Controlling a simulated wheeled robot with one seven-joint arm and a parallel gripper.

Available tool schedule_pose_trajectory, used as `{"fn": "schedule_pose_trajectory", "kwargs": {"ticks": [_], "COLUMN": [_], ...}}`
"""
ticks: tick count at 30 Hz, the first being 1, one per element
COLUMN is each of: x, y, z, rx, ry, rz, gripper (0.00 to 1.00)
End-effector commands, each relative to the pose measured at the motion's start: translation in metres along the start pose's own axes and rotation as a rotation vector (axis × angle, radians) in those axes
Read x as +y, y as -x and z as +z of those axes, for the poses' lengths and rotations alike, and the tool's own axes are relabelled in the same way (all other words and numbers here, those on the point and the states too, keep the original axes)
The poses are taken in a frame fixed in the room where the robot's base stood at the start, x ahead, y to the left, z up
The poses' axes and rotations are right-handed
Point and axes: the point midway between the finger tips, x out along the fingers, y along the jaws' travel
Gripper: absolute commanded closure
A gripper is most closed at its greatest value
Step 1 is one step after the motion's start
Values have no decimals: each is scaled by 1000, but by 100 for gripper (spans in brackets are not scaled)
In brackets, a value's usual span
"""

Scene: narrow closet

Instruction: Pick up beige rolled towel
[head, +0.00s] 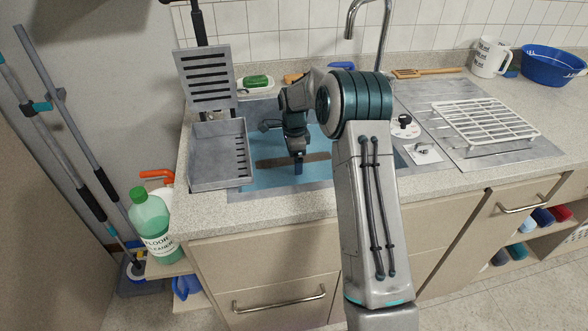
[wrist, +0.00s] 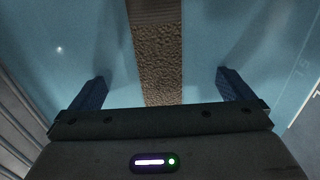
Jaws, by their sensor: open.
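A long, narrow, brown-beige, rough-textured shape, apparently the beige rolled towel (head: 318,157), lies across the blue sink basin. It also runs up the middle of the wrist view (wrist: 158,55), with its near end hidden behind my gripper body. My gripper (head: 298,165) points down into the basin over it. In the wrist view, my gripper (wrist: 160,90) is open, with one blue finger on each side of the shape and visible gaps between. Nothing is held. I cannot tell how far the fingertips are above the basin floor.
The blue basin (head: 265,178) has walls around my gripper. A grey slotted rack (head: 218,165) stands at its left. A tap (head: 350,20) rises behind, and a white wire rack (head: 485,120) lies on the right drainboard. A green bottle (head: 150,220) stands left of the counter.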

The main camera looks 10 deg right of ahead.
Motion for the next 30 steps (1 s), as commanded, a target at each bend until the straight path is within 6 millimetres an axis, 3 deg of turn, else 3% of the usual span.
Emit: {"fn": "schedule_pose_trajectory", "kwargs": {"ticks": [10,17,18,24,30], "x": [1,1,1,1,0], "y": [-46,-50,-50,-50,-48], "z": [0,1,1,1,1], "rx": [0,0,0,0,0], "ry": [0,1,1,1,0], "rz": [2,0,0,0,-2], "gripper": [0,0,3,58,58]}}
